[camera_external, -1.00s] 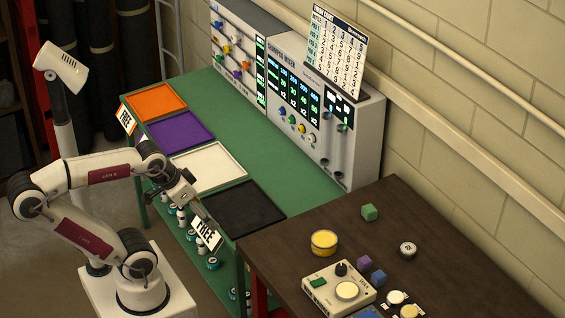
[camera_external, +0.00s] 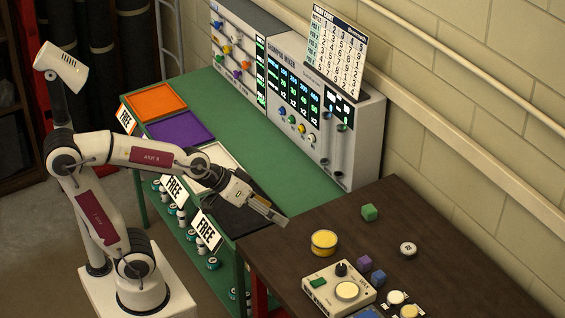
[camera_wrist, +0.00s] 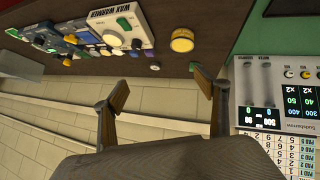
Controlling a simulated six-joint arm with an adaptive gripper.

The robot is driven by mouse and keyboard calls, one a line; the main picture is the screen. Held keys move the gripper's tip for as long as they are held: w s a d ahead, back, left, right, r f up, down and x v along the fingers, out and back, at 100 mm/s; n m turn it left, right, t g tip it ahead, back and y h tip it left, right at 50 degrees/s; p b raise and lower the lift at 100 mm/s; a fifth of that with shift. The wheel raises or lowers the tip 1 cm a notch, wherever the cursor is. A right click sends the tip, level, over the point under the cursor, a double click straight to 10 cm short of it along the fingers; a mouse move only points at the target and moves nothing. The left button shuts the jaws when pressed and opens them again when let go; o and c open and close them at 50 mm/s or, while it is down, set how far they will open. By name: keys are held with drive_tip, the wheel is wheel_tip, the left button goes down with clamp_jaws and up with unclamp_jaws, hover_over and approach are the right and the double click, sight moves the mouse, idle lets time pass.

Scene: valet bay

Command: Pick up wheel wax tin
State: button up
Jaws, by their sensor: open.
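A yellow round tin (camera_external: 324,243), which looks like the wheel wax tin, stands upright on the dark brown table near its left edge. It also shows in the wrist view (camera_wrist: 182,40), beyond my gripper's fingers. My gripper (camera_external: 280,217) is above the black pad beside the brown table, to the upper left of the tin and apart from it. In the wrist view the two fingers of my gripper (camera_wrist: 158,85) are spread, with nothing between them.
A cream wax warmer (camera_external: 338,288) stands just in front of the tin. A green block (camera_external: 369,212), a purple block (camera_external: 364,262) and a round white piece (camera_external: 408,249) are on the table. The shampoo mixer panel (camera_external: 330,130) and wall stand behind.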

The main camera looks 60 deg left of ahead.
drive_tip(key=w+d+f+n+t, duration=0.1)
drive_tip(key=w+d+n+t, duration=0.1)
drive_tip(key=w+d, duration=0.45)
drive_tip(key=n+t+y, duration=0.1)
drive_tip(key=n+y, duration=0.2)
drive_tip(key=y, duration=0.2)
hover_over(325, 246)
drive_tip(key=s+d, duration=0.2)
drive_tip(key=d, duration=0.3)
wheel_tip(325, 246, down, 10)
drive_tip(key=f+y, duration=0.1)
drive_tip(key=s+a+f+y, duration=0.1)
drive_tip(key=f+y, duration=0.1)
drive_tip(key=s+a+f+n+y, duration=0.1)
drive_tip(key=shift+f+y, duration=0.15)
drive_tip(key=shift+y, duration=0.15)
drive_tip(key=shift+s+a+f+y, duration=0.35)
drive_tip(key=shift+s+y, duration=0.05)
drive_tip(key=shift+y, duration=0.1)
drive_tip(key=shift+w+a, duration=0.1)
drive_tip(key=shift+x, duration=1.1)
drive_tip(key=shift+w+f, duration=0.1)
